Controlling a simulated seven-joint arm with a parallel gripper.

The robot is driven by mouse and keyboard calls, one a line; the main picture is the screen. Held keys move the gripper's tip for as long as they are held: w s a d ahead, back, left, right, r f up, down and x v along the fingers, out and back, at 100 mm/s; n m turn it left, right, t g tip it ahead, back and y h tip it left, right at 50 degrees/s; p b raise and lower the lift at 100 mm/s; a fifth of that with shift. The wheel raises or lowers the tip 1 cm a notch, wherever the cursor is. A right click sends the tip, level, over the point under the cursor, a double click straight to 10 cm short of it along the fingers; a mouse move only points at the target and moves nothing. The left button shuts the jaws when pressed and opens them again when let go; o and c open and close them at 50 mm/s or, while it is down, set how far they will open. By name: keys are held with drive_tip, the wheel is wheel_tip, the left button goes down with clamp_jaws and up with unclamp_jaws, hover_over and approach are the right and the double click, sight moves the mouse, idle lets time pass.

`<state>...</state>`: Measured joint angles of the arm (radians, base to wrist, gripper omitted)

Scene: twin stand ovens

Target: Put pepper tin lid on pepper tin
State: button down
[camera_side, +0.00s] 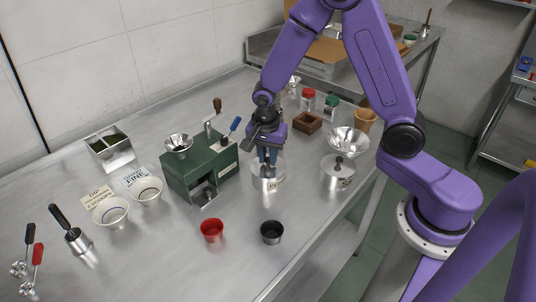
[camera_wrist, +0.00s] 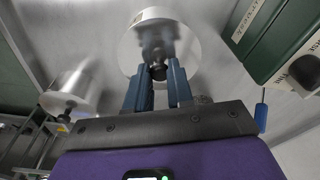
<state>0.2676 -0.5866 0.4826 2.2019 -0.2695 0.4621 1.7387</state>
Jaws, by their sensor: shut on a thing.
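In the side view the pepper tin (camera_side: 268,184) is a short silver cylinder with a partly readable label, on the steel bench right of the green machine. My gripper (camera_side: 268,166) points down right over it. In the wrist view my gripper (camera_wrist: 159,76) has its blue fingers shut on the dark knob of the pepper tin lid (camera_wrist: 180,42), a round shiny metal disc. The lid is at the top of the tin. I cannot tell whether it is seated or slightly above the rim. The fingers hide part of the lid.
A second silver tin (camera_side: 338,180) with a knobbed lid stands to the right, a metal funnel (camera_side: 348,140) behind it. The green machine (camera_side: 200,170) is close on the left. Red (camera_side: 212,231) and dark (camera_side: 271,232) cups stand in front. A wooden box (camera_side: 307,123) is behind.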

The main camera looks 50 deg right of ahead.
drive_tip(key=c, duration=0.9)
unclamp_jaws()
drive_tip(key=shift+r, duration=0.1)
drive_tip(key=shift+r, duration=3.4)
